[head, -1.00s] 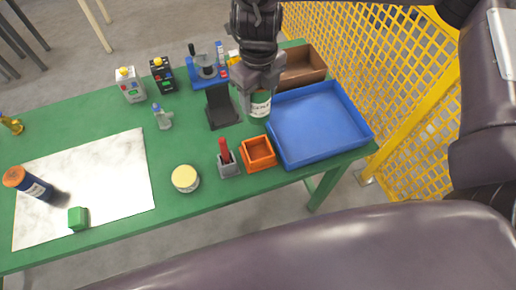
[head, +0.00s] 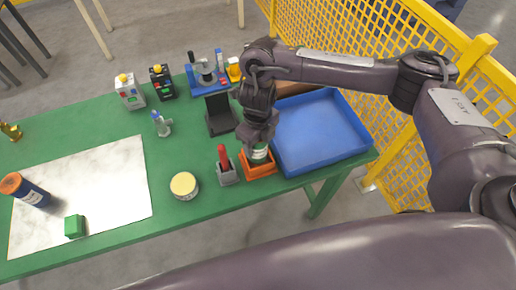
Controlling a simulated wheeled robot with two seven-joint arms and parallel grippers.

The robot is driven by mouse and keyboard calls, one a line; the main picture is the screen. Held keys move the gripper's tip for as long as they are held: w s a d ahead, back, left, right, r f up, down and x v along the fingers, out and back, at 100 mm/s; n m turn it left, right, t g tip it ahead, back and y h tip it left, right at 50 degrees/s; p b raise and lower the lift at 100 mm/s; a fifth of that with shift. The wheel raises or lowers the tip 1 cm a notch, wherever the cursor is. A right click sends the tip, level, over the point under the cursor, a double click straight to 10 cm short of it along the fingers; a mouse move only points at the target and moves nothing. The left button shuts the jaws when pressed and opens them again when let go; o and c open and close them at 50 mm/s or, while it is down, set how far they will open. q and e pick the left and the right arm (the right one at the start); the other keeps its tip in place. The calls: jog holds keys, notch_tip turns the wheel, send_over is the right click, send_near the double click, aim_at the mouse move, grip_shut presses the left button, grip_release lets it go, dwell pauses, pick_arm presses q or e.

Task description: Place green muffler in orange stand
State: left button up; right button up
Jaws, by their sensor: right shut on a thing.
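The green muffler (head: 258,154), with a white label band, is upright in my right gripper (head: 258,146). The gripper is shut around its upper part and points down. The orange stand (head: 262,172) is a small square open box at the table's front edge. The muffler's lower end is at the stand's opening, within its rim as seen from here. Whether it touches the stand's floor is hidden. My left gripper is not in view.
A blue tray (head: 362,151) lies right of the stand, close to it. A grey holder with a red-handled tool (head: 226,172) stands just left. A black stand (head: 220,122) is behind, and a round yellow-lidded tin (head: 184,186) is farther left. A yellow mesh fence (head: 330,60) borders the right.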

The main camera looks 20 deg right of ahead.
aim_at(258, 150)
notch_tip(258, 150, down, 3)
jog(key=shift+s+r+b, duration=0.1)
jog(key=shift+r+b, duration=0.05)
jog(key=shift+b, duration=0.2)
jog(key=shift+f, duration=0.4)
jog(key=shift+f+b, duration=0.2)
jog(key=shift+b, duration=0.1)
jog(key=o, duration=1.3)
jog(key=shift+r+p, duration=0.4)
jog(key=shift+r, duration=0.15)
notch_tip(258, 150, up, 11)
jog(key=shift+r+p, duration=0.2)
jog(key=shift+p, duration=0.3)
